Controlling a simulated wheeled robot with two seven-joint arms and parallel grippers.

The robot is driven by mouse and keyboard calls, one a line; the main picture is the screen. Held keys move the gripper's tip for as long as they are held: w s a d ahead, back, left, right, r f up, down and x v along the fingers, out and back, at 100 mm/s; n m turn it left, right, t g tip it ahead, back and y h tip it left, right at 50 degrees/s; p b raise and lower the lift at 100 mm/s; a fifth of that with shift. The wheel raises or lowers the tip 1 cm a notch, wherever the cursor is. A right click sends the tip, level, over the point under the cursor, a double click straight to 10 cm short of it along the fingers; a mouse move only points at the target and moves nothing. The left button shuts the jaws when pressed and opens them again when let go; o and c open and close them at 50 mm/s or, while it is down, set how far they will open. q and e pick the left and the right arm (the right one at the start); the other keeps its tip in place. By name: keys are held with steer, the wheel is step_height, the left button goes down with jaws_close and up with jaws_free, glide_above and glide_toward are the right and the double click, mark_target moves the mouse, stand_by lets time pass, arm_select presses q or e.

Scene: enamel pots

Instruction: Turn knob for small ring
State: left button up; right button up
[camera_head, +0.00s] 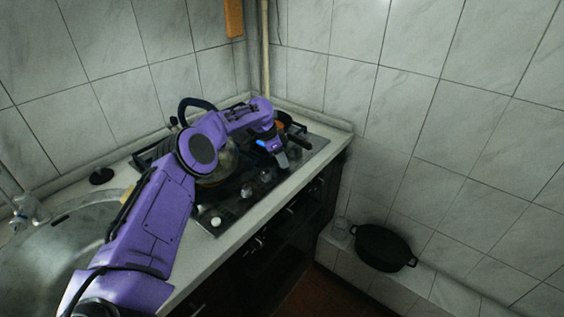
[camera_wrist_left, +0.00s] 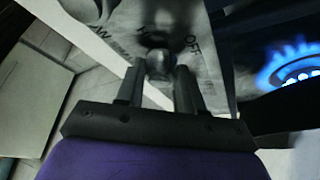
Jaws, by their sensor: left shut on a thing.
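My left gripper (camera_head: 283,160) reaches over the gas stove to the far right end of the row of knobs on the hob's front strip (camera_head: 232,207). In the left wrist view its two dark fingers (camera_wrist_left: 160,84) are shut on a rounded metal knob (camera_wrist_left: 159,64). The word "OFF" shows on the panel just right of the knob. A blue flame (camera_wrist_left: 298,68) burns at a burner on the right of the wrist view. The knob's pointer cannot be made out, and the gripper hides this knob in the head view. My right gripper is not in view.
Other knobs (camera_head: 247,190) stand along the strip. A pot with a dark handle (camera_head: 196,104) is partly behind my arm. A sink (camera_head: 60,245) is at the left. A black pot (camera_head: 383,247) stands on a low ledge at the right. Tiled walls close off the back.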

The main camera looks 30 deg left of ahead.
arm_select(q)
steer(key=shift+m, duration=0.5)
steer(key=o, duration=1)
steer(key=b+v, duration=0.1)
steer(key=v, duration=0.9)
steer(key=shift+w+a+r, duration=0.2)
steer(key=shift+r, duration=0.05)
